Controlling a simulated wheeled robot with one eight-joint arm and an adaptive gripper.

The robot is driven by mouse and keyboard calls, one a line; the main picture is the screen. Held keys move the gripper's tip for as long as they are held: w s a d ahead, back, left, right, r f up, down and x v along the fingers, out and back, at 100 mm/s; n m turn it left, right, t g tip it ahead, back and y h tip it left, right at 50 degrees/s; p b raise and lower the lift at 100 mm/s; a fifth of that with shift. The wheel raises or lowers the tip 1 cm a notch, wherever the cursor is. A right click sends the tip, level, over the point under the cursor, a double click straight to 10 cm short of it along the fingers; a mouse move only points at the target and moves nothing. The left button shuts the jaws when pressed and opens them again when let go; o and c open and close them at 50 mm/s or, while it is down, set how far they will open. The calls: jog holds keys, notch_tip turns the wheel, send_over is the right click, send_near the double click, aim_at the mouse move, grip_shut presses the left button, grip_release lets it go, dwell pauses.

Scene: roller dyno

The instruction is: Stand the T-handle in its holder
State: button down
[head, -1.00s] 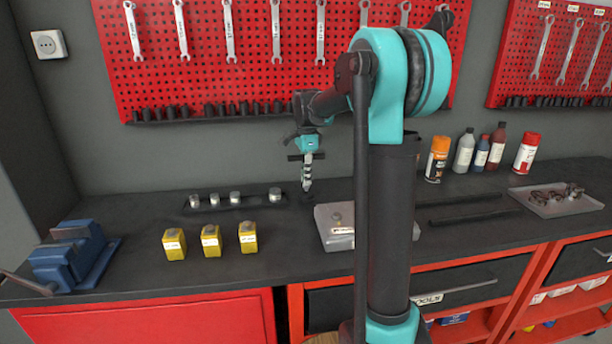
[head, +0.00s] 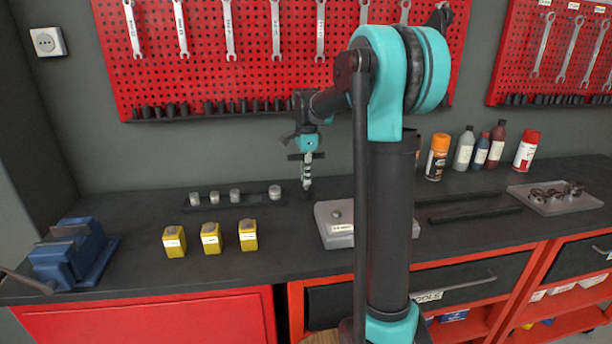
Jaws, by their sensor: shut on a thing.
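My gripper (head: 307,153) points down over the back of the bench, near the middle of the picture. It is shut on the T-handle (head: 306,157), whose dark crossbar lies level across the fingers. Below the crossbar, the fingers and the shaft overlap and are hard to tell apart. The T-handle looks about upright. Its low end is close above a dark spot on the bench, where a holder cannot be made out clearly against the black top. Whether the low end touches anything cannot be told.
A dark rail with several metal sockets (head: 235,195) lies left of my gripper. Yellow labelled blocks (head: 210,238) stand in front of it. A grey labelled block (head: 338,238) is to the right, partly behind my arm. A blue vise (head: 75,255) is far left.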

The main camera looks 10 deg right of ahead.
jog(key=shift+f, duration=0.75)
grip_release()
dwell(0.7)
jog(key=shift+r, duration=0.15)
dwell(0.4)
jog(key=shift+r, duration=3.3)
